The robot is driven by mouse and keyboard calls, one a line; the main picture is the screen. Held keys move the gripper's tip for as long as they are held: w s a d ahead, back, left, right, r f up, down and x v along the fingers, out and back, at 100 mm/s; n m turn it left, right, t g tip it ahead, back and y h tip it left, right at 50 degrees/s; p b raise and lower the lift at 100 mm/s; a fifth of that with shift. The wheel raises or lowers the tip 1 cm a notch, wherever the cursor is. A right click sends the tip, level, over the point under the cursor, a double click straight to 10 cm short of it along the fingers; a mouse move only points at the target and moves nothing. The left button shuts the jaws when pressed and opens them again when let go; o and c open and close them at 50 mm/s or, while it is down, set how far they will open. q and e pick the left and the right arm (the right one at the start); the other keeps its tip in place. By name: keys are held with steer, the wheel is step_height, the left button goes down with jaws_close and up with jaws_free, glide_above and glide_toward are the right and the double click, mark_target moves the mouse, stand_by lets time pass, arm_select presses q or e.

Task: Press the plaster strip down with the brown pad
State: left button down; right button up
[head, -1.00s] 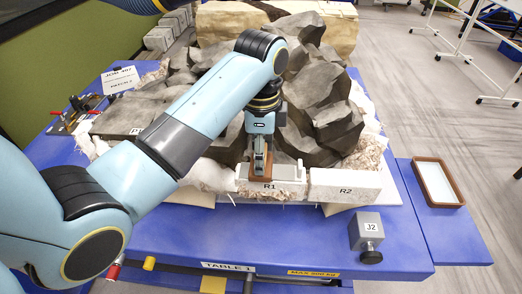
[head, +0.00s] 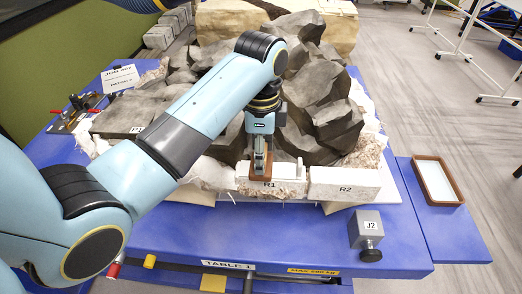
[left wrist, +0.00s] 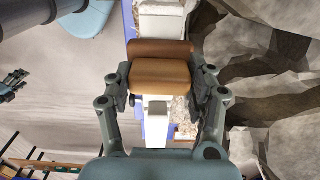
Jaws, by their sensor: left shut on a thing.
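The brown pad (head: 259,170) is in my left gripper (head: 259,160), which is shut on it. The pad is low over the white block marked R1 (head: 270,186), at its left part. In the left wrist view the pad (left wrist: 160,76) lies between the fingers of the left gripper (left wrist: 162,84). The plaster strip cannot be told apart from the white plaster around the pad, and the pad hides what is under it. A small gripper-like part (left wrist: 13,85) at the left edge of the left wrist view may be my right gripper; its fingers are too small to read.
A white block marked R2 (head: 344,187) stands right of R1. Dark rock (head: 325,110) rises behind the blocks. A grey block marked J2 (head: 366,228) and a brown-rimmed tray (head: 438,183) are on the right. The blue table front (head: 290,230) is mostly clear.

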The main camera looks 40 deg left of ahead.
arm_select(q)
steer(key=shift+s, duration=0.15)
stand_by(0.4)
steer(key=shift+r, duration=3.45)
